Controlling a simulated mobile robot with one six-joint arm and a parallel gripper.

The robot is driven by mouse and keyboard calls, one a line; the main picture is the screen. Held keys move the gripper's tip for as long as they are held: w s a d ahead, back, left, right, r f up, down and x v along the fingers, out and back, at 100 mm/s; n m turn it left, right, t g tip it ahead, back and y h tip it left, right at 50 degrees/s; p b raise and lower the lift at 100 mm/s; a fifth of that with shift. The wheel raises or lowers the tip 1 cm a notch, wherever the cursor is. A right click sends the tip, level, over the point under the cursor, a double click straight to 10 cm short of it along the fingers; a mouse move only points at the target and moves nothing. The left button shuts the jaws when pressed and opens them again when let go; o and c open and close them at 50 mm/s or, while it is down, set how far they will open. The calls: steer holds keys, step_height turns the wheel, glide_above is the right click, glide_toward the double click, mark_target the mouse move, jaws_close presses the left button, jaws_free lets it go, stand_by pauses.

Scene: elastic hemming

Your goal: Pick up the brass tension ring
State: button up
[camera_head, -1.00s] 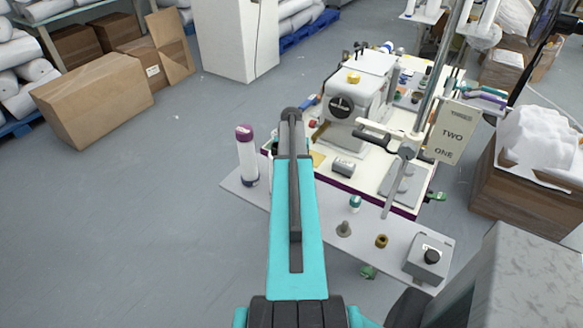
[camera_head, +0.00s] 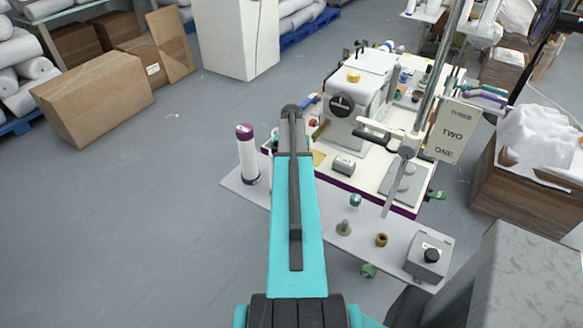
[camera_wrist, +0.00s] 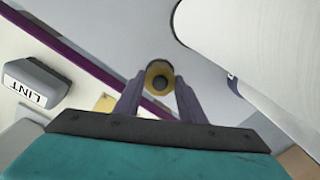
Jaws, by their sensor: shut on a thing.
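The brass tension ring (camera_wrist: 150,72) shows in the wrist view as a yellowish ring around a dark centre. It sits between the tips of the two grey fingers of my gripper (camera_wrist: 159,85), which is shut on it. The lower part of the ring is hidden by the dark centre piece and the fingers. In the head view my teal arm hides the gripper and the held ring. A separate small brass-coloured cylinder (camera_head: 381,240) stands on the grey front shelf (camera_head: 310,215) in the head view.
A white sewing machine (camera_head: 350,100) stands on the table beyond the shelf. A grey LINT box (camera_wrist: 35,85) lies left of my gripper. A large white rounded surface (camera_wrist: 260,50) is close on the right. A thread cone (camera_head: 248,155) and a knob box (camera_head: 428,258) stand on the shelf.

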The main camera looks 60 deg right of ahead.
steer(key=shift+r+p, duration=1.15)
steer(key=shift+r, duration=1.4)
steer(key=shift+r, duration=0.35)
steer(key=shift+r, duration=0.1)
step_height(320, 180, up, 4)
steer(key=shift+f+p, duration=0.1)
steer(key=shift+p, duration=1)
